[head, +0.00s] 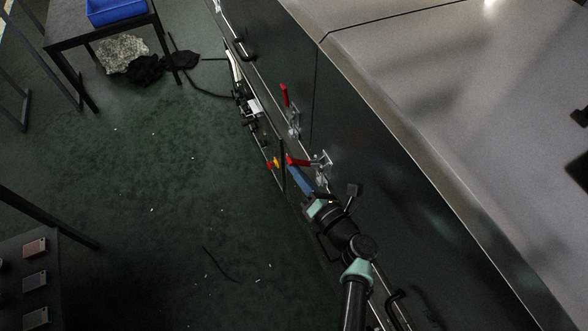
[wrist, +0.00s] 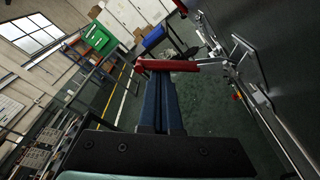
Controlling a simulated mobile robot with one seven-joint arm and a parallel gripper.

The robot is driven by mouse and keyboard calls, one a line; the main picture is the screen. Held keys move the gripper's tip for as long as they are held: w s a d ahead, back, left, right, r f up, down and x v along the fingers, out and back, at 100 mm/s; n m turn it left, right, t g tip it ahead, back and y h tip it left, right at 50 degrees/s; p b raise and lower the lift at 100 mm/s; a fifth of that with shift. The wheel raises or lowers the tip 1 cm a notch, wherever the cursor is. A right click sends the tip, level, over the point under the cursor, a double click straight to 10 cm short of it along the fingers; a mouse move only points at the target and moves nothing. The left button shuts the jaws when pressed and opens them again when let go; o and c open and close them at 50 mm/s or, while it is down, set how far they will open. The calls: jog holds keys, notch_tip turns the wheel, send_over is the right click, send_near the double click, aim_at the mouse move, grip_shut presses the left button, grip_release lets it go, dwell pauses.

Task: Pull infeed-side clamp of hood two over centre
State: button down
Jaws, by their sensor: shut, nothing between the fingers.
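Two toggle clamps with red handles are on the dark side panel in the head view. The nearer clamp (head: 322,162) has its red handle (head: 298,161) sticking out to the left, away from the panel. The farther clamp (head: 290,110) has its handle pointing up in the picture. I cannot tell which is the infeed-side one. My gripper (head: 294,172), with blue fingers, is at the nearer handle. In the wrist view the fingers (wrist: 158,78) are shut together and empty, and the red handle (wrist: 185,65) lies across their tips. Whether they touch is unclear.
A grey hood top (head: 460,70) spans the right. A black pull handle (head: 241,48) and small fittings (head: 250,107) line the panel farther along. A red and yellow part (head: 274,162) is beside the nearer handle. A table with a blue bin (head: 115,10) stands top left. The green floor is mostly clear.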

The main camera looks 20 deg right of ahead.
jog(key=shift+d+r+p, duration=0.35)
jog(key=shift+d+r, duration=0.1)
dwell(0.3)
jog(key=shift+f, duration=0.1)
